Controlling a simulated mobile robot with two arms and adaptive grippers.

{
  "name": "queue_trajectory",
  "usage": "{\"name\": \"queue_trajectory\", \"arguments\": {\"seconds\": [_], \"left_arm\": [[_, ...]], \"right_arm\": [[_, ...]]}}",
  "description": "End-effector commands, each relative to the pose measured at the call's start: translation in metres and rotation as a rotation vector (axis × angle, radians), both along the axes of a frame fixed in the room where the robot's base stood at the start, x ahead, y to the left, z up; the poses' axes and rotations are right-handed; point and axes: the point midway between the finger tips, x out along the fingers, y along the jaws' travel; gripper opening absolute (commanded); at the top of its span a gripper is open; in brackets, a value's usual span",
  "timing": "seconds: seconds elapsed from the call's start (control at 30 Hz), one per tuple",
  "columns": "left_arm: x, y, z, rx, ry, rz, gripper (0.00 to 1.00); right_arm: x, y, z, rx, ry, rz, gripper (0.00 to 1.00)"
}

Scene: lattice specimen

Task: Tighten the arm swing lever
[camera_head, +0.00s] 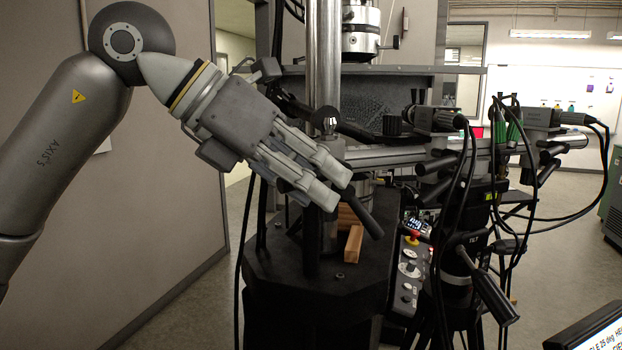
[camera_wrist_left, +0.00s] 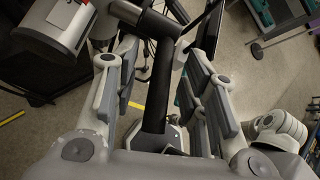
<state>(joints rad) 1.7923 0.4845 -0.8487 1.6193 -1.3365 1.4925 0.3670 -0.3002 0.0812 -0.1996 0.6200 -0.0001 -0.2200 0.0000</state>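A black lever handle (camera_head: 368,212), which I take to be the arm swing lever, slants down to the right beside the steel column. My left gripper (camera_head: 333,183) reaches in from the upper left, over the upper part of this handle. In the left wrist view a black bar (camera_wrist_left: 157,95), apparently the same lever, runs between the two fingers. Gaps show on both sides of it, so the gripper is open around it and not clamped. The lever's inner end is hidden behind the fingers in the head view.
The steel column (camera_head: 324,60) stands close behind the gripper. A horizontal arm (camera_head: 395,156) with cameras and hanging black cables extends right. Below are a black base (camera_head: 290,285), a wooden block (camera_head: 353,245) and a control panel (camera_head: 408,270). Floor at left is clear.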

Motion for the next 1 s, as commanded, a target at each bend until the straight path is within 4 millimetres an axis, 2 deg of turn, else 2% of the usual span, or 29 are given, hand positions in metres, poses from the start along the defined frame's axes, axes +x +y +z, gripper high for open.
{"name": "queue_trajectory", "arguments": {"seconds": [0.37, 1.0], "left_arm": [[-0.001, 0.002, 0.003, 0.0, 0.0, 0.0, 0.4], [-0.013, 0.038, 0.035, 0.0, 0.0, 0.001, 0.4]], "right_arm": [[0.0, 0.0, 0.002, 0.0, 0.0, 0.0, 0.0], [0.0, 0.001, 0.021, 0.001, 0.0, 0.0, 0.0]]}}
